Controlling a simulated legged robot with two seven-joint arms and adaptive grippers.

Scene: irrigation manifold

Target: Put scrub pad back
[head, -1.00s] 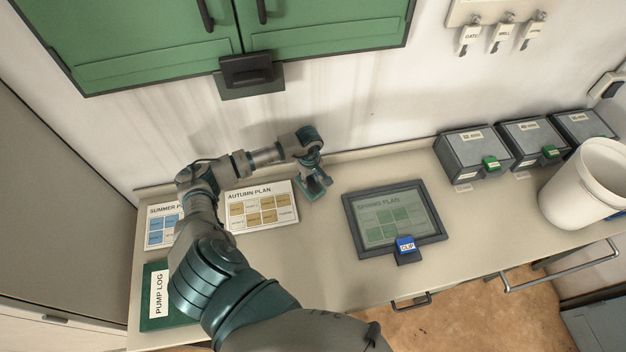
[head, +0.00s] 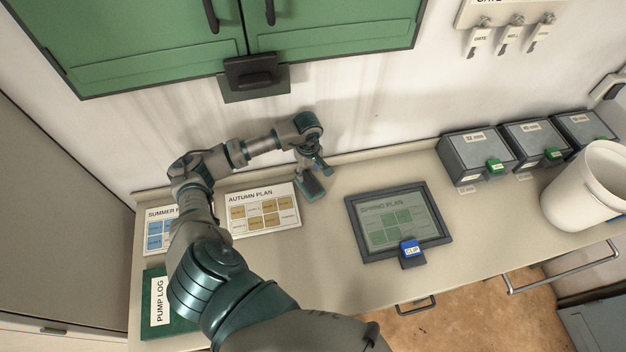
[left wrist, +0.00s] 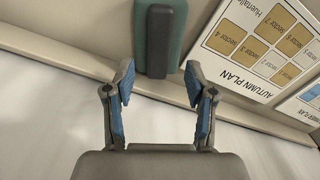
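The scrub pad, a teal-green block with a dark grey handle, sits at the back of the worktop, just right of the Autumn Plan card (head: 263,208). In the head view the pad (head: 311,188) is partly hidden by my left gripper (head: 314,164). In the left wrist view the pad (left wrist: 177,62) is just ahead of my left gripper (left wrist: 160,78). The two blue-padded fingers are spread apart with nothing between their tips. Whether the pad lies flat or leans is hard to tell. My right gripper is not in view.
A framed Spring Plan panel (head: 382,206) with a blue clip (head: 410,248) lies to the right. Grey boxes (head: 478,153) and a white bucket (head: 592,190) stand farther right. A green cabinet (head: 150,40) hangs above.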

